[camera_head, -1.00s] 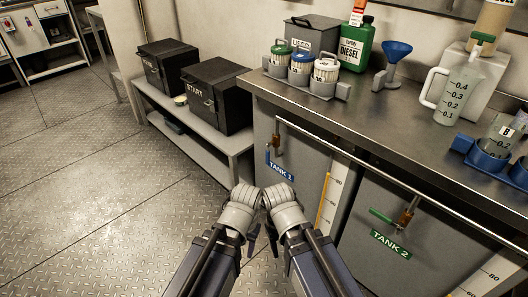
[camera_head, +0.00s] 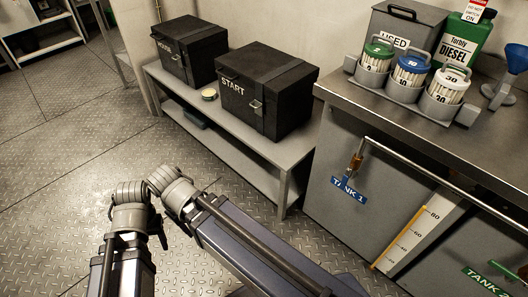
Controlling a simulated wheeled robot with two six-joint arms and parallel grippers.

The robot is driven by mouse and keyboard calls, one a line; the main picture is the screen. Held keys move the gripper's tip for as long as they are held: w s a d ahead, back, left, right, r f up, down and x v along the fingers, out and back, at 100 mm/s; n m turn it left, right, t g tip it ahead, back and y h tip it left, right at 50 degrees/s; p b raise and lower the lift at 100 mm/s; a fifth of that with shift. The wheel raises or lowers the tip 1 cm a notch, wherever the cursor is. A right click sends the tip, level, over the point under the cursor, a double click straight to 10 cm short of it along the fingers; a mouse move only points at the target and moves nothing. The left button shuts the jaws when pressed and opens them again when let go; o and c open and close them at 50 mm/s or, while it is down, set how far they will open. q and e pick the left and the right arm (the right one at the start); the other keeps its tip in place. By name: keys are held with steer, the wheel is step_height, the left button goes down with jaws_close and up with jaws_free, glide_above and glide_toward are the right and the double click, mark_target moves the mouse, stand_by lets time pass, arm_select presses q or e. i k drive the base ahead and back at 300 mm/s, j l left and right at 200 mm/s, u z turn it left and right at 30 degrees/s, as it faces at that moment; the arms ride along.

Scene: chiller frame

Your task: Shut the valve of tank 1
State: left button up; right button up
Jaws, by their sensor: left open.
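The tank 1 valve (camera_head: 356,162) is a small brass-coloured fitting below the pipe, on the grey front of the cabinet at the right. The blue TANK 1 label (camera_head: 348,190) sits just below it. A blue handle seems to overlap the label, but its exact angle is hard to tell. My left gripper (camera_head: 159,233) shows small and dark beside the wrist of my left arm, open and empty, far to the left of the valve. My right arm's wrist (camera_head: 172,190) is close beside it; its jaws are not clear. Neither arm touches the valve.
A low grey bench (camera_head: 285,165) holds two black boxes, one marked START (camera_head: 265,95), left of the cabinet. The level gauge (camera_head: 415,235) stands right of the valve. The floor at left is clear.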

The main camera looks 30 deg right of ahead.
mark_target(344, 180)
steer(key=i+j+u, duration=0.15)
steer(key=i+u, duration=0.2)
steer(key=i, duration=0.8)
steer(key=i+z, duration=0.45)
steer(key=i+j+z, duration=0.2)
steer(key=z, duration=0.25)
steer(key=i+z, duration=0.15)
steer(key=z, duration=0.35)
steer(key=i+j+z, duration=0.1)
steer(key=z, duration=0.4)
steer(key=i+j+z, duration=0.1)
steer(key=j+z, duration=0.15)
steer(key=z, duration=0.2)
steer(key=j+z, duration=0.15)
steer(key=z, duration=0.35)
steer(key=i+j+z, duration=0.15)
steer(key=z, duration=0.35)
steer(key=i+j+z, duration=0.1)
steer(key=j+z, duration=0.15)
steer(key=z, duration=0.2)
steer(key=j+z, duration=0.2)
steer(key=z, duration=0.3)
steer(key=j+z, duration=0.3)
steer(key=z, duration=0.15)
steer(key=i+j, duration=0.05)
